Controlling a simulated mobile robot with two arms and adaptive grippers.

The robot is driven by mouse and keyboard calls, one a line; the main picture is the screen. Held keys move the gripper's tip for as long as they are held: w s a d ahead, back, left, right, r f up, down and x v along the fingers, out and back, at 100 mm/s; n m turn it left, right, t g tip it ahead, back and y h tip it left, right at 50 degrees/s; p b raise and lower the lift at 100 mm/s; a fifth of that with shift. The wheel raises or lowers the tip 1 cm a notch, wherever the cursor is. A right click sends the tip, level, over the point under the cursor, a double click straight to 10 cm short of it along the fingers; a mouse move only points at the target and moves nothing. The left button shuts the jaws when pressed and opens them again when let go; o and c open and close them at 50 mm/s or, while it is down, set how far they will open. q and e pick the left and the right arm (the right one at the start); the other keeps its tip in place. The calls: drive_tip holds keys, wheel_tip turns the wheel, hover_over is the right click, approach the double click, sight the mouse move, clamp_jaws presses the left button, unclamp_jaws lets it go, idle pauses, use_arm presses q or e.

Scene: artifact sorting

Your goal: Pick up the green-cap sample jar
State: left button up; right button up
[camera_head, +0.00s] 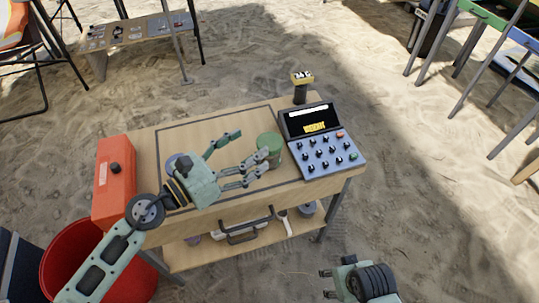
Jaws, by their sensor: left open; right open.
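The green-cap sample jar (268,142) stands upright on the wooden table (235,118), left of the keypad console. Its lower part is partly covered by my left gripper's near finger. My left gripper (253,149) is open, its fingers pointing right toward the jar. The far fingertip stops short of the jar on its left. The near fingertip overlaps the jar's lower front in the picture; I cannot tell whether it touches. My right gripper (325,282) is open and empty at the bottom edge, in front of the table and away from the jar.
An orange box (113,178) is at the table's left end. A red bin (75,255) stands on the sand. Tools lie on the lower shelf (190,257).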

sight(270, 147)
use_arm(q)
wheel_tip(270, 147, down, 5)
drive_tip(key=b, duration=0.3)
drive_tip(key=shift+f, duration=0.2)
drive_tip(key=shift+w+d+r, duration=0.1)
drive_tip(key=shift+w+d, duration=0.15)
drive_tip(key=p+x, duration=0.1)
drive_tip(key=x, duration=0.5)
drive_tip(key=shift+w+d, duration=0.25)
drive_tip(key=shift+d, duration=0.05)
use_arm(e)
drive_tip(key=w+v, duration=0.2)
drive_tip(key=v, duration=0.6)
drive_tip(key=shift+s+r+t, duration=0.25)
drive_tip(key=shift+r+t, duration=0.05)
drive_tip(key=shift+d, duration=0.1)
use_arm(q)
drive_tip(key=c, duration=1.3)
